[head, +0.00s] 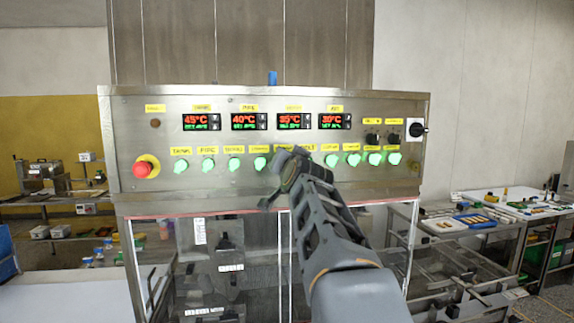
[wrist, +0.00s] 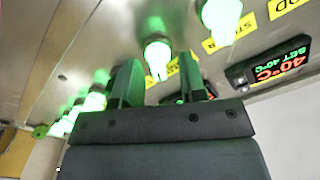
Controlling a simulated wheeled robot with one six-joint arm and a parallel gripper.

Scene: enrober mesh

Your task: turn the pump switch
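A row of green-lit switches (head: 208,165) runs along the steel control panel (head: 180,104), with yellow labels above. Labels at the left read like TANK and PIPE. I cannot read which one says pump; labels near my gripper are partly covered. My gripper (head: 278,173) is in front of the row's middle and hides one or more switches there. In the wrist view its two fingers (wrist: 158,78) stand apart, tinted green. A lit switch (wrist: 157,56) shows between and just beyond the fingertips; I cannot tell whether they touch it.
A red emergency button (head: 142,169) is at the panel's left. Temperature displays (head: 244,121) sit above the switches. Black knobs (head: 372,139) and a rotary switch (head: 416,130) are at the right. Workbenches with parts (head: 470,222) stand to the right.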

